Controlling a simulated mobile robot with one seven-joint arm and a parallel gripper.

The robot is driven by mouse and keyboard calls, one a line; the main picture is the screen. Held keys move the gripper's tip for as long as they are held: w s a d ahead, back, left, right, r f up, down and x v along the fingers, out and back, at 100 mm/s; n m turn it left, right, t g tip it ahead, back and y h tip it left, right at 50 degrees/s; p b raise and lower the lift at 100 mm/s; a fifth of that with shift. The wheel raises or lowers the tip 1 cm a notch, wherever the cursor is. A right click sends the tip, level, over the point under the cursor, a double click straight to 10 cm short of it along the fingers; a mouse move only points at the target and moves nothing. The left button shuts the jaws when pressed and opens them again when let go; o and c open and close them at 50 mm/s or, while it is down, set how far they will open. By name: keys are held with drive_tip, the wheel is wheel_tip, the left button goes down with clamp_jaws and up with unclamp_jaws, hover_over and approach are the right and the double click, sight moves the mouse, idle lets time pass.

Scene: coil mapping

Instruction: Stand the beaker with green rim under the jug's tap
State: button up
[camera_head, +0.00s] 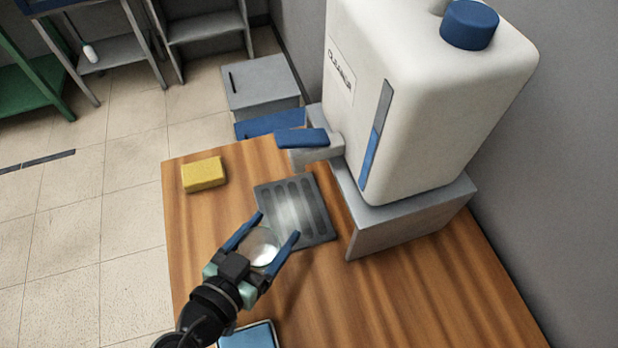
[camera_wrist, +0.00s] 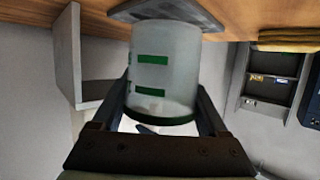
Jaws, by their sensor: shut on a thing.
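My gripper (camera_head: 277,226) is shut on a clear, frosted beaker (camera_head: 263,247). In the wrist view, which shows the scene upside down, the beaker (camera_wrist: 165,70) has green marks and a green rim (camera_wrist: 160,118), and stands upright between my fingers. In the head view it is just in front of the grey ribbed drip plate (camera_head: 293,208). I cannot tell whether its base touches anything. The white jug (camera_head: 420,110) stands on a grey stand (camera_head: 410,222). Its tap (camera_head: 318,156) with a blue lever (camera_head: 302,138) juts out over the far end of the plate.
A yellow sponge (camera_head: 203,174) lies at the table's far left. A blue item with a pale edge (camera_head: 250,337) lies at the near edge, partly behind my arm. The wooden table (camera_head: 400,300) is bare at the right front. A grey cabinet (camera_head: 262,82) stands beyond the table.

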drive_tip(key=w+d, duration=0.2)
drive_tip(key=w, duration=0.1)
drive_tip(key=w+d+p, duration=0.1)
drive_tip(key=w, duration=0.3)
drive_tip(key=w+d+p, duration=0.1)
drive_tip(key=w+d, duration=0.1)
drive_tip(key=w, duration=0.2)
drive_tip(key=shift+d, duration=0.3)
drive_tip(key=shift+w+d+f+p, duration=0.15)
drive_tip(key=shift+w+f+p, duration=0.1)
drive_tip(key=shift+f, duration=0.4)
drive_tip(key=shift+w+d+f+p, duration=0.1)
drive_tip(key=shift+w+f+p, duration=0.1)
drive_tip(key=shift+f, duration=0.9)
drive_tip(key=shift+f, duration=0.2)
drive_tip(key=o, duration=1.4)
drive_tip(key=shift+r, duration=0.1)
